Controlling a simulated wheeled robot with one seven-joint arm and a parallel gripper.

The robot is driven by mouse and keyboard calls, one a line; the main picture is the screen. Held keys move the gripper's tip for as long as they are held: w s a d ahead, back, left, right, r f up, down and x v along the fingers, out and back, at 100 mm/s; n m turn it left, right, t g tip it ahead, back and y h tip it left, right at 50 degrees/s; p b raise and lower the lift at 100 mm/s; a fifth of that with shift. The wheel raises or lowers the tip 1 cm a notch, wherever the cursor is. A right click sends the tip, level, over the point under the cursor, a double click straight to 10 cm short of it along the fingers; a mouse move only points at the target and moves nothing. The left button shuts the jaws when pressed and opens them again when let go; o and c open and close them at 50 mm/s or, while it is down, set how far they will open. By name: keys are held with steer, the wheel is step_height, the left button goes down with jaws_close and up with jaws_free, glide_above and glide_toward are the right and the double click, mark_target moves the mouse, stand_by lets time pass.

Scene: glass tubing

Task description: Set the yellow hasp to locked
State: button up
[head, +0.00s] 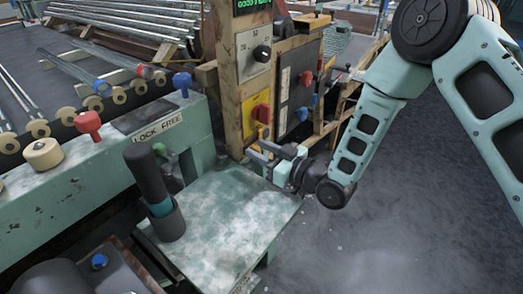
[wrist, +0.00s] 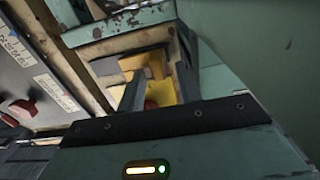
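A yellow plate (head: 259,104) with a red knob (head: 261,113) is fixed to the wooden post of the control stand. A small orange-yellow piece (head: 262,131), which looks like the hasp, sits just below it. My gripper (head: 252,153) is below and in front of these, reaching in from the right. In the wrist view the orange-yellow piece (wrist: 143,65) shows between my two spread fingers (wrist: 157,85), with the yellow plate (wrist: 165,92) and part of the red knob (wrist: 150,104) nearby. The gripper is open and appears empty. I cannot tell whether it touches the hasp or how the hasp is set.
A grey panel (head: 297,88) with red and blue knobs stands right of the post, and a white dial panel (head: 253,52) above. A worn green table (head: 235,215) lies below my gripper. A dark cylinder in a holder (head: 168,224) stands at its left. Open floor lies right.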

mark_target(254, 138)
jaws_close()
steer(key=shift+w+d+b, duration=0.35)
steer(key=shift+w+d, duration=0.6)
steer(key=shift+w, duration=0.2)
jaws_free()
steer(key=v, duration=1.7)
steer(key=shift+s, duration=0.2)
steer(key=shift+d, duration=0.15)
